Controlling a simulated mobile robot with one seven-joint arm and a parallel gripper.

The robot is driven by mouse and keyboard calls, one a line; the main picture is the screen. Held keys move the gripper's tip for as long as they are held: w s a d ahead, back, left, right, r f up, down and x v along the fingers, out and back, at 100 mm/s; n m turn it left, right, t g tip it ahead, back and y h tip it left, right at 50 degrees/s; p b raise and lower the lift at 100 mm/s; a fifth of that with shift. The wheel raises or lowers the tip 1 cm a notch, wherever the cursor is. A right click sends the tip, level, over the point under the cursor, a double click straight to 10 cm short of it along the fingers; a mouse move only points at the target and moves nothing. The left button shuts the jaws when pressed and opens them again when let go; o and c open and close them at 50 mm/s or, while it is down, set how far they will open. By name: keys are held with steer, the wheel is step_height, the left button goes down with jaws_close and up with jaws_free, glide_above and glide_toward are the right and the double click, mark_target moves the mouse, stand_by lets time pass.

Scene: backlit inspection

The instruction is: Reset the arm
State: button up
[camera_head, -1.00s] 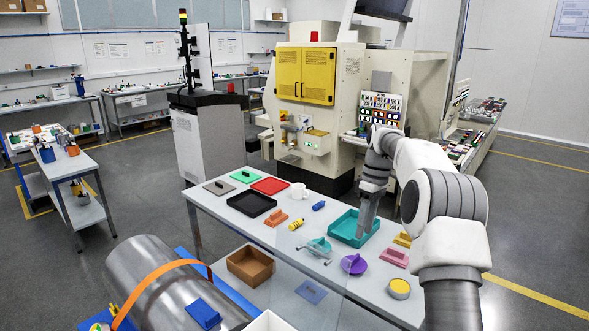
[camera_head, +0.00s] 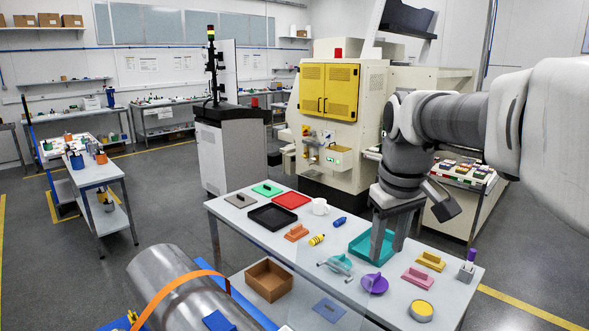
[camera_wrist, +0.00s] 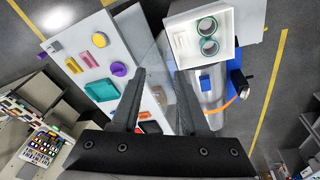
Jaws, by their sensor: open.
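My gripper (camera_head: 386,250) points down over the white table (camera_head: 240,228) in the head view, in front of the teal tray (camera_head: 362,247). Its two fingers are apart with nothing between them. In the wrist view my gripper (camera_wrist: 162,85) also shows open, and the teal tray (camera_wrist: 103,90) lies left of the fingers. The fingers hide part of the tray in the head view. I cannot tell how high the fingertips are above the table.
A large metal cylinder (camera_head: 175,280) lies front left. A yellow-doored machine (camera_head: 328,92) stands behind.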

steer(key=s+f+m+t, duration=0.1)
steer(key=s+f+m, duration=0.1)
steer(key=s, duration=0.6)
steer(key=s+a+f+m+t, duration=0.1)
steer(key=s+f, duration=0.3)
steer(key=s, duration=0.5)
steer(key=shift+a+m+t, duration=0.3)
steer(key=shift+m+t, duration=0.2)
steer(key=shift+t, duration=0.1)
steer(key=shift+d, duration=0.15)
